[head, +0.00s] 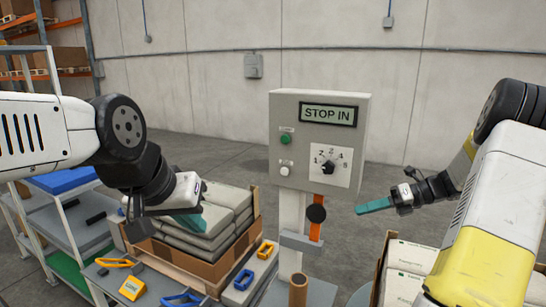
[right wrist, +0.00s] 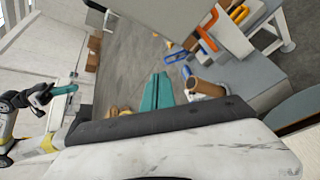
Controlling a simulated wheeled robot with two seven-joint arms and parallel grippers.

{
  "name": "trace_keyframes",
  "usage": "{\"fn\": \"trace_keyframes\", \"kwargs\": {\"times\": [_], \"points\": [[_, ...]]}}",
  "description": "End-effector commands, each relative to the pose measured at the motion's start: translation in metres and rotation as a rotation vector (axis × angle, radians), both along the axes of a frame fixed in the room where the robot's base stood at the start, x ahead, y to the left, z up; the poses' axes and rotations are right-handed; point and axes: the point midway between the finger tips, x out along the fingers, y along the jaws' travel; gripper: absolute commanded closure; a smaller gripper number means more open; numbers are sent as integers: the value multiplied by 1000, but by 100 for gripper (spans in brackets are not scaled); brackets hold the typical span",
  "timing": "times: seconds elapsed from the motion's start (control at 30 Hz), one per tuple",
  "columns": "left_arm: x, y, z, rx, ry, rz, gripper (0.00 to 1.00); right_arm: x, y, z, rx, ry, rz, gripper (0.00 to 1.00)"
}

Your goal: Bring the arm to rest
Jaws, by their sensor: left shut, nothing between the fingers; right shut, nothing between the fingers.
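My left gripper (head: 188,222) hangs at the left in the head view, in front of the stacked grey sacks. Its teal fingers are shut and hold nothing. My right gripper (head: 375,206) is at the right, pointing left, with its teal fingers shut and empty. It is to the right of the control box (head: 288,108) and apart from it. The right wrist view also shows its closed teal fingers (right wrist: 157,92). The box has a display (head: 329,114) reading STOP IN, a dial (head: 328,167), a green button (head: 286,139) and a white button (head: 284,170).
Grey sacks (head: 208,225) are stacked in a carton at the left. A bench in front holds blue and yellow handled items, including a yellow block (head: 132,288). A brown tube (head: 298,289) stands below the box. An open carton (head: 402,270) is near my right arm.

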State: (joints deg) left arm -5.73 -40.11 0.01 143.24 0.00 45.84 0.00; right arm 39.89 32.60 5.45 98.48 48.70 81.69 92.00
Motion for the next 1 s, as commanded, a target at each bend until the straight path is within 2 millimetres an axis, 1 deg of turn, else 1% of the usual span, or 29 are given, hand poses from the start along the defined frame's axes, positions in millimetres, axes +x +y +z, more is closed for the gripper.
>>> {"fn": "trace_keyframes", "kwargs": {"times": [0.03, 0.1, 0.17, 0.2, 0.27, 0.3, 0.4, 0.53, 0.7, 0.8, 0.9, 1.0], "points": [[0, 0, 0, 0, 0, 0, 100, -9, 18, 16, -81, -82, 78, 100], [0, 0, 0, 0, 0, 0, 100, -25, 41, 32, -204, -214, 207, 100], [0, 0, 0, 0, 0, 0, 100, -41, 57, 44, -308, -334, 324, 100], [0, 0, 0, 0, 0, 0, 100, -52, 67, 51, -374, -415, 405, 100], [0, 0, 0, 0, 0, 0, 100, -69, 80, 61, -469, -537, 529, 100], [0, 0, 0, 0, 0, 0, 100, -81, 87, 67, -529, -620, 615, 100], [0, 0, 0, 0, 0, 0, 100, -111, 102, 82, -672, -829, 834, 100], [0, 0, 0, 0, 0, 0, 100, -147, 114, 97, -843, -1103, 1132, 100], [0, 0, 0, 0, 0, 0, 100, -190, 121, 110, -1041, -1444, 1530, 100], [0, 0, 0, 0, 0, 0, 100, -208, 122, 115, -1136, -1605, 1732, 100], [0, 0, 0, 0, 0, 0, 100, -219, 122, 117, -1204, -1718, 1885, 100], [0, 0, 0, 0, 0, 0, 100, -225, 121, 118, -1245, -1781, 1978, 100]]}}
